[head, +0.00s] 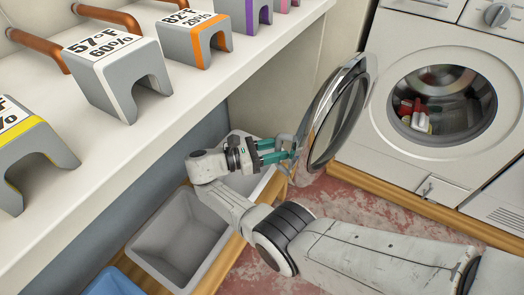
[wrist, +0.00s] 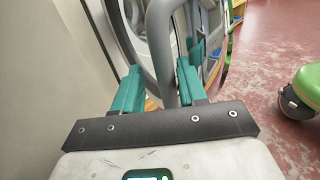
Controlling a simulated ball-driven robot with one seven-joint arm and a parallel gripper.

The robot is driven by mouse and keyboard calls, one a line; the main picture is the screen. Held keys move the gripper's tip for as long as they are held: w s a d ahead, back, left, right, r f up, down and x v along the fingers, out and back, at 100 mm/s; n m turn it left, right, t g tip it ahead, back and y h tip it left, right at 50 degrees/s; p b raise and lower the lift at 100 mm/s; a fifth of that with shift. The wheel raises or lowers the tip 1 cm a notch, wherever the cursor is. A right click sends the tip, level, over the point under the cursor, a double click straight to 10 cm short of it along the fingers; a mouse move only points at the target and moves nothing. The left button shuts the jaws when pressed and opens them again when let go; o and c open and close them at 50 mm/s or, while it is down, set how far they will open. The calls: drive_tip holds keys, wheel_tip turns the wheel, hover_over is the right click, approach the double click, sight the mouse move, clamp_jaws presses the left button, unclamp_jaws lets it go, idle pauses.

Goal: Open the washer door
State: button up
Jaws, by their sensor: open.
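The washer (head: 385,60) is white, at the upper right of the head view, with clothes showing in its drum (head: 440,105). Its round door (head: 338,110) stands swung wide open to the left of the drum opening. My gripper (head: 285,149) is at the outer left side of the door, by its handle. In the wrist view, the green fingers of my gripper (wrist: 160,70) stand apart on either side of the grey handle bar (wrist: 163,50). I cannot tell whether either finger touches it. The door rim (wrist: 122,35) shows behind the fingers.
A white shelf (head: 240,65) with several grey labelled blocks runs along the left. Grey bins (head: 165,240) and a blue bin (head: 113,283) stand below it, near my arm. A wooden plinth (head: 400,195) runs under the washer. Reddish floor (head: 345,207) lies open in front.

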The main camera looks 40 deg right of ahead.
drive_tip(key=b+v, duration=0.7)
drive_tip(key=v, duration=0.3)
drive_tip(key=shift+a+b, duration=0.2)
drive_tip(key=shift+b, duration=0.15)
drive_tip(key=shift+w, duration=0.1)
idle(0.7)
